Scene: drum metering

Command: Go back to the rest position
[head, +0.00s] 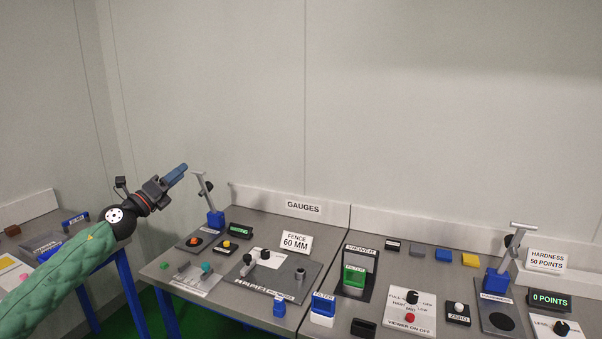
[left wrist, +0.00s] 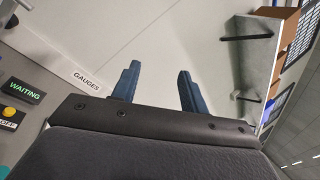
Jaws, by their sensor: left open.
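My left gripper (head: 176,175) is raised in front of the wall, above the left end of the gauges bench (head: 332,222). In the left wrist view its two blue fingers (left wrist: 157,88) stand apart with nothing between them. The left arm, in a green sleeve, comes in from the lower left. No object touches the gripper. My right gripper is not in either view.
A fence sign (head: 296,240), a viewer (head: 357,268) and a hardness stand (head: 497,283) stand further right. A second bench is at far left. The wall above is bare.

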